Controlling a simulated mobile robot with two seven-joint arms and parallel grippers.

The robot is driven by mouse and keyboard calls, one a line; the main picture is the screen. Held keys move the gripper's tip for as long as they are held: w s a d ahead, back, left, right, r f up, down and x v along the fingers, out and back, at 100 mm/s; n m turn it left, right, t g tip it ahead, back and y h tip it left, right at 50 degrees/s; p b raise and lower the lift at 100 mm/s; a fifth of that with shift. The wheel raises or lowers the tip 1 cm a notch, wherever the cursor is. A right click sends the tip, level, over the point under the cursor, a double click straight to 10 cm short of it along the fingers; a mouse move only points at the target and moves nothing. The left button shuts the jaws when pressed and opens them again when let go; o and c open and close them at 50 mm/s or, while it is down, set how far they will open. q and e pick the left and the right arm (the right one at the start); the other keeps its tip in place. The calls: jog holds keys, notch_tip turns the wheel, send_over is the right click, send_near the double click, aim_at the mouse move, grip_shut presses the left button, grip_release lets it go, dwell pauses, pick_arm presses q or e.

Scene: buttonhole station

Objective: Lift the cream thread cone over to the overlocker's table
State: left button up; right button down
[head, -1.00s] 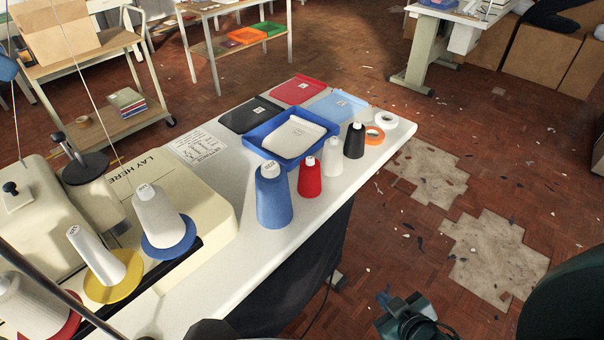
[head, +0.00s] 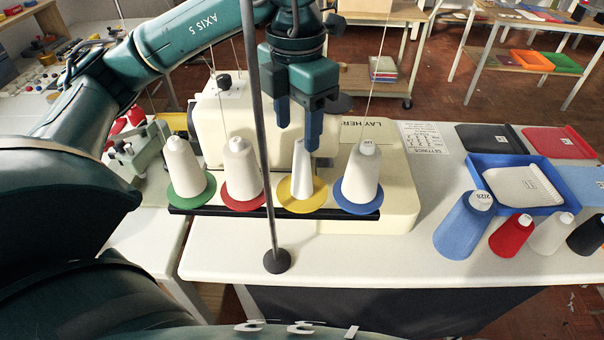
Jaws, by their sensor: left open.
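Pale cones stand in a row on the machine's dark rail: one on a green disc (head: 183,168), one on a red disc (head: 241,170), a slim one on a yellow disc (head: 301,172) and one on a blue disc (head: 360,174). A small off-white cone (head: 552,233) stands at the right of the white table (head: 430,262). I cannot tell which is the cream cone. My left gripper (head: 298,137) is open and empty, pointing down around the top of the slim cone's area; contact is not clear. My right gripper is out of view.
A dark upright pole (head: 262,150) stands before the cones. A large blue cone (head: 464,225), red cone (head: 512,236), black cone (head: 588,236) and blue tray (head: 480,167) are at the right. Another machine (head: 140,155) stands left.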

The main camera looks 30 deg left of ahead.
aim_at(301, 149)
pick_arm(q)
jog(key=shift+d+f+p, duration=0.15)
jog(key=shift+d+f, duration=0.05)
jog(key=shift+f, duration=1.45)
jog(key=shift+d+f+p, duration=0.15)
jog(key=shift+f, duration=1.5)
jog(key=shift+c, duration=0.4)
jog(key=c, duration=0.9)
